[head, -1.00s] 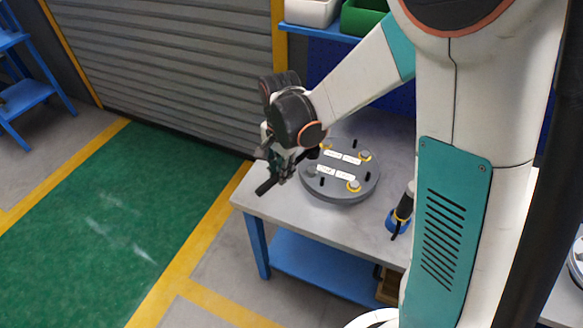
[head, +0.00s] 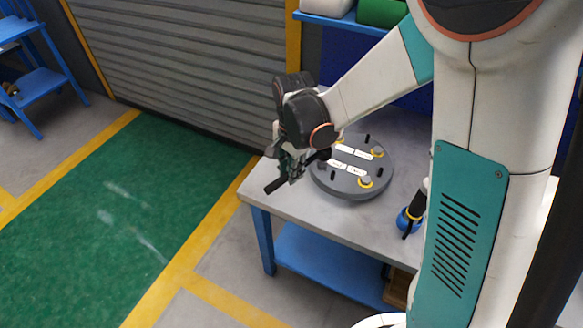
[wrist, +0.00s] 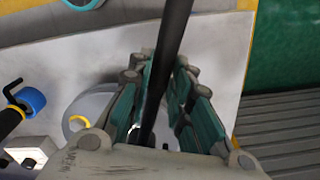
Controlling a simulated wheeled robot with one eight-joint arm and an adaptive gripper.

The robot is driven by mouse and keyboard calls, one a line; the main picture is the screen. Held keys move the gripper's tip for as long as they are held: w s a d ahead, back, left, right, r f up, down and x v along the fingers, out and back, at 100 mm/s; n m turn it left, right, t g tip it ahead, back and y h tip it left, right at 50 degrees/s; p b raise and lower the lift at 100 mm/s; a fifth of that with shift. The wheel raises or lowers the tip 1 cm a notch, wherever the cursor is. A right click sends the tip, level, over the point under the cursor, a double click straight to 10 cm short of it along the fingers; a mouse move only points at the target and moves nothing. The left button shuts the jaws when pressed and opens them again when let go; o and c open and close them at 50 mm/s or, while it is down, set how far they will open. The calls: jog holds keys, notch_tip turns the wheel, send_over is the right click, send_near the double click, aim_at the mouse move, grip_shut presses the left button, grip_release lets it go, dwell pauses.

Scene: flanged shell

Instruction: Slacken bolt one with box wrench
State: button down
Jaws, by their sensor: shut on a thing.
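The flanged shell (head: 352,190) is a round grey disc lying on the workbench, with white labels, black pegs and bolts ringed in yellow. One ringed bolt (head: 365,182) is at its near edge and another (head: 377,152) at its right. I cannot tell which is bolt one. My gripper (head: 291,172) is at the shell's left side, shut on the dark box wrench (head: 273,187). In the wrist view the wrench (wrist: 172,45) runs between the fingers of my gripper (wrist: 163,72). Its far end is hidden, so I cannot tell whether it touches a bolt. The shell (wrist: 88,100) is partly covered there.
A shelf (head: 345,25) with white and green bins is behind. A roller shutter (head: 180,70) closes the back. Green floor (head: 110,220) is clear at left.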

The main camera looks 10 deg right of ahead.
jog(key=shift+f+b, duration=0.4)
jog(key=shift+f, duration=0.4)
jog(key=shift+f+b, duration=1.4)
dwell(1.0)
jog(key=s+d+n+b, duration=0.1)
jog(key=s+d+n, duration=0.4)
jog(key=d+n, duration=0.3)
jog(key=shift+s+d+n, duration=0.25)
jog(key=shift+s+n, duration=0.1)
jog(key=shift+n, duration=0.25)
dwell(1.0)
jog(key=shift+f, duration=0.1)
dwell(0.4)
